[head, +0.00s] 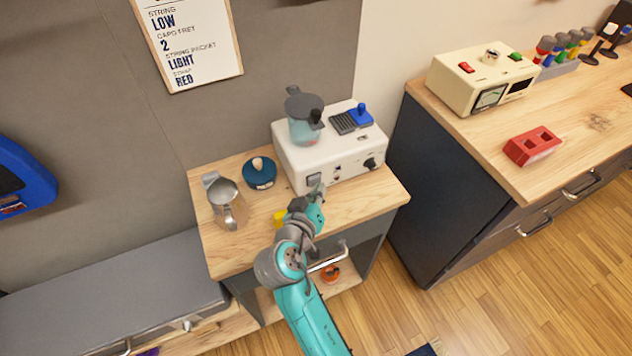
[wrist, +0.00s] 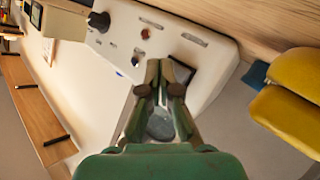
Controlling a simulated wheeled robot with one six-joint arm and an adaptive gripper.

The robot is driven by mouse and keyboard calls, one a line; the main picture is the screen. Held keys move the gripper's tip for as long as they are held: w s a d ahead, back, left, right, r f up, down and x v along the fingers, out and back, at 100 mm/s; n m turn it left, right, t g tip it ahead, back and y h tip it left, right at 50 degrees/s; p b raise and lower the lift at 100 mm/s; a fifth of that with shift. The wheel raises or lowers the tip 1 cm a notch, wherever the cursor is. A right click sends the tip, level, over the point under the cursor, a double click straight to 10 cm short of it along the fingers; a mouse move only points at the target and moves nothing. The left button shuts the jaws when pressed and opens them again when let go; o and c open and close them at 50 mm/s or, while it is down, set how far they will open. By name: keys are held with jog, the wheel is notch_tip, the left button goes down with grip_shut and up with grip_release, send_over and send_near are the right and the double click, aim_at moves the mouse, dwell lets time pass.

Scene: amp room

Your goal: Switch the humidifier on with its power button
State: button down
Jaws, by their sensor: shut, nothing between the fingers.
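The humidifier (head: 298,165) is a white box on the small wooden table, with a clear tank (head: 303,130) under a grey lid on top. Its front carries a black knob (head: 370,163) at the right and a dark square switch (head: 313,180) at the left. The wrist view shows the same front panel (wrist: 125,50), with the knob (wrist: 98,21), a small reddish button (wrist: 145,33) and the dark switch (wrist: 184,74). My gripper (head: 318,190) is shut and empty at the front left. Its fingertips (wrist: 166,68) overlap the switch's edge in the wrist view; I cannot tell whether they touch.
A metal pitcher (head: 226,203) and a dark blue round object (head: 260,173) stand left of the humidifier. A yellow object (head: 280,218) lies close beside my gripper. The right counter holds a cream meter box (head: 470,85) and a red block (head: 533,146).

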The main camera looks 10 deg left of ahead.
jog(key=shift+w+a, duration=0.1)
dwell(0.3)
jog(key=shift+w+a, duration=0.15)
jog(key=shift+w, duration=0.15)
jog(key=shift+s, duration=0.15)
jog(key=shift+s+d, duration=0.25)
jog(key=shift+s, duration=0.1)
dwell(0.4)
jog(key=shift+s+d, duration=0.55)
jog(key=shift+s, duration=0.25)
jog(key=shift+s+d, duration=0.55)
jog(key=shift+s, duration=0.25)
jog(key=shift+s+d, duration=0.55)
jog(key=shift+s, duration=0.25)
